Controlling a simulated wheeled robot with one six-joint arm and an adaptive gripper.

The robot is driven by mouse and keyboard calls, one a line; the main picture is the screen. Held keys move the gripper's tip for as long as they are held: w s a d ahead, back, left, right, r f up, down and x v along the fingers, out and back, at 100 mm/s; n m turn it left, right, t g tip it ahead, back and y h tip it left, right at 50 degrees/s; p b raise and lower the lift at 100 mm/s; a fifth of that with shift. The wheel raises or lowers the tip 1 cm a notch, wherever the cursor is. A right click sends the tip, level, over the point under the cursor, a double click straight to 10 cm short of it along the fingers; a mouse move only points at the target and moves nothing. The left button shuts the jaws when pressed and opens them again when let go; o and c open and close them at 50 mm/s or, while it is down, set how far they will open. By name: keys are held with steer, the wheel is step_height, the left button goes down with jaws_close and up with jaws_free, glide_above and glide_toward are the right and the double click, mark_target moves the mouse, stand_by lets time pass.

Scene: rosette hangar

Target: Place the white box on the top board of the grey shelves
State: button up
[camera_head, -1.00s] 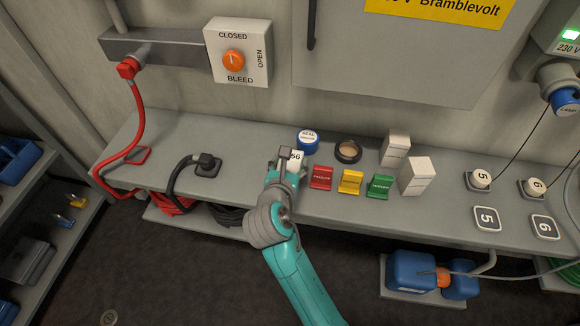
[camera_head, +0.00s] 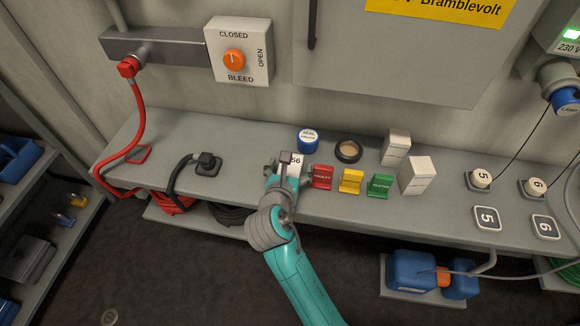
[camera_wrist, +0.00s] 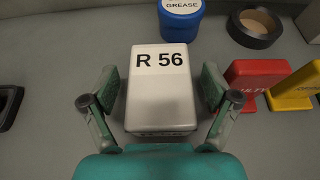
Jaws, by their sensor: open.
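The white box (camera_wrist: 158,95) is marked "R 56" and stands on the grey bench between my gripper's two fingers in the wrist view. My gripper (camera_wrist: 160,90) is open, with one finger on each side of the box and a narrow gap visible at each. In the head view the box (camera_head: 296,160) shows only in part, behind my gripper (camera_head: 284,166). Grey shelves (camera_head: 62,232) stand at the left edge of the head view; their upper part is cut off by the frame.
Red (camera_head: 321,177), yellow (camera_head: 350,181) and green (camera_head: 380,185) holders stand right of the box. A black cable plug (camera_head: 207,163) lies left.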

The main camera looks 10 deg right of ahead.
mark_target(309, 216)
steer(key=v, duration=1.2)
steer(key=shift+r, duration=0.1)
